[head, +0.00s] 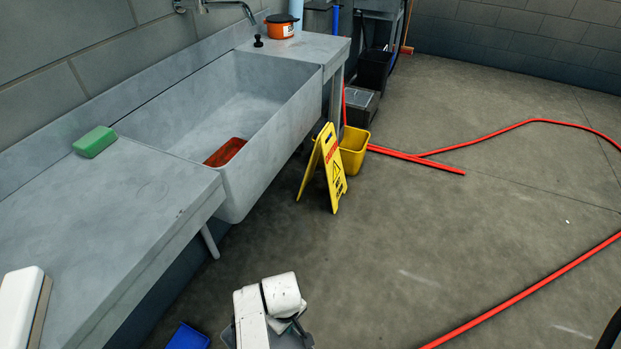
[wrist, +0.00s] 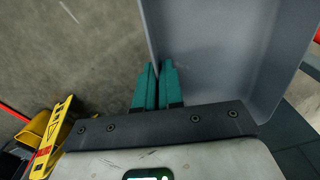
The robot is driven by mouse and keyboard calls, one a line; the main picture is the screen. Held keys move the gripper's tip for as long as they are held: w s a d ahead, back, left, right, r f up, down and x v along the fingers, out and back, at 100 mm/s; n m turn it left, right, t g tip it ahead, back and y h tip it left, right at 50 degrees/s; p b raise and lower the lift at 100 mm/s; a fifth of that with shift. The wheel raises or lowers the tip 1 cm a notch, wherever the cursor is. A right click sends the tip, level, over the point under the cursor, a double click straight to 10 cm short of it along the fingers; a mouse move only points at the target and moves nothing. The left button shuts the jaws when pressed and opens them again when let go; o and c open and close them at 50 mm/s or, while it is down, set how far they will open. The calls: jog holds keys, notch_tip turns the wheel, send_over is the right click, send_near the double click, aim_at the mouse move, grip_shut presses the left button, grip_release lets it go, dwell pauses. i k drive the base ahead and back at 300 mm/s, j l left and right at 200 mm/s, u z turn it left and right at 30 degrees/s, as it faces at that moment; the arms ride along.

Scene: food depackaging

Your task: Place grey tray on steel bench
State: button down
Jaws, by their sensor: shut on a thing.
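The grey tray (wrist: 215,50) fills the upper right of the wrist view, with its rim and inner wall close to the camera. My gripper (wrist: 158,68) has green fingers, shut on the tray's left wall, one finger on each side. In the head view my white arm end hangs low over the floor at the bottom middle. It hides most of what it holds; only bits of grey show around it. The grey steel-looking bench (head: 125,205) runs along the left wall, its near top mostly clear. The tray is off the bench, to its right.
A green block (head: 95,142) lies at the bench's back edge. A deep sink (head: 278,125) holds a red item (head: 226,152). An orange pot (head: 281,26) stands beyond. A yellow sign (head: 328,165), yellow bucket (head: 354,150) and red hose (head: 540,286) are on the floor.

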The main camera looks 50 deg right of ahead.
aim_at(313, 48)
jog(key=l, duration=0.8)
jog(key=i+l, duration=0.15)
jog(key=l, duration=0.7)
jog(key=i+l, duration=0.1)
jog(key=l, duration=0.7)
